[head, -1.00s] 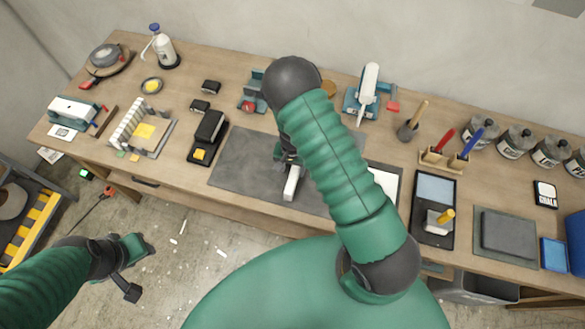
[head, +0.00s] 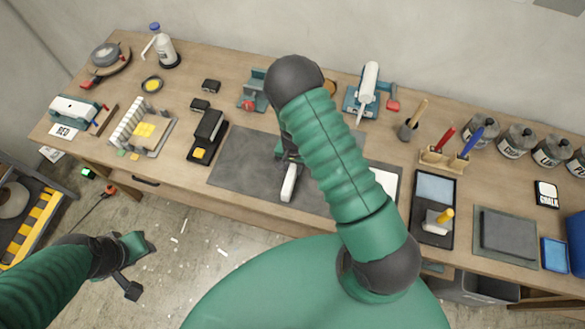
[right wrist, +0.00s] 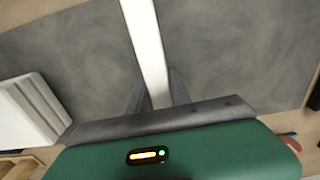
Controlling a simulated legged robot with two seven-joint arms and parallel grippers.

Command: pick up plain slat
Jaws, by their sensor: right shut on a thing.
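The plain slat is a narrow white bar (head: 289,184) over the dark grey mat (head: 235,165) in the head view. My right gripper (head: 288,160) is shut on it, at the slat's far end in that view. In the right wrist view the slat (right wrist: 147,45) runs from between the dark fingers (right wrist: 158,95) out past the top edge. I cannot tell whether the slat touches the mat. My right arm hides part of the mat and gripper. My left gripper (head: 138,267) is open and empty, in front of the bench.
A black stapler-like tool (head: 208,132) on a tray stands left of the mat. The mat's left part is clear.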

